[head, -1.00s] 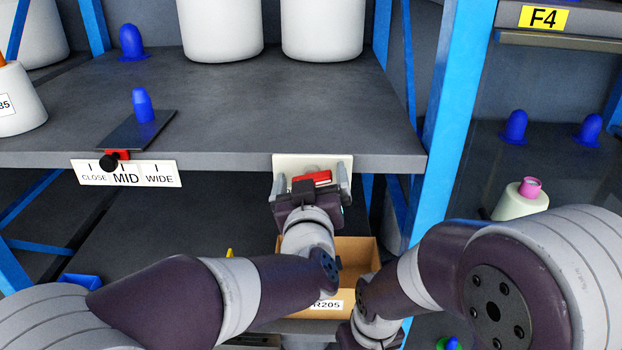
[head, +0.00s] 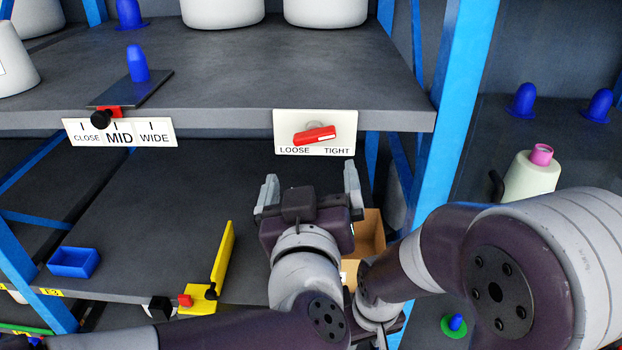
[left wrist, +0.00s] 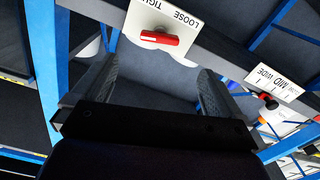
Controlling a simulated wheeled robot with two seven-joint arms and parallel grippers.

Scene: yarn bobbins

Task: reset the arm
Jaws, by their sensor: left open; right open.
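My left gripper (head: 311,182) is open and empty, below and apart from the red lever (head: 314,136) on the LOOSE/TIGHT plate (head: 285,124) at the shelf edge. In the left wrist view, my left gripper's fingers (left wrist: 160,85) stand wide apart with nothing between them, and the red lever (left wrist: 159,38) shows beyond them. The lever lies nearly level, its right end slightly raised in the head view. My right arm (head: 430,262) bends in from the right, but its gripper does not show.
A blue post (head: 456,120) stands right of the shelf (head: 230,85). A cardboard box (head: 371,232) is partly hidden behind my arms. A yellow bracket (head: 223,258) and a blue bin (head: 74,262) are at the lower left. The CLOSE/MID/WIDE slider (head: 104,117) is on the shelf edge.

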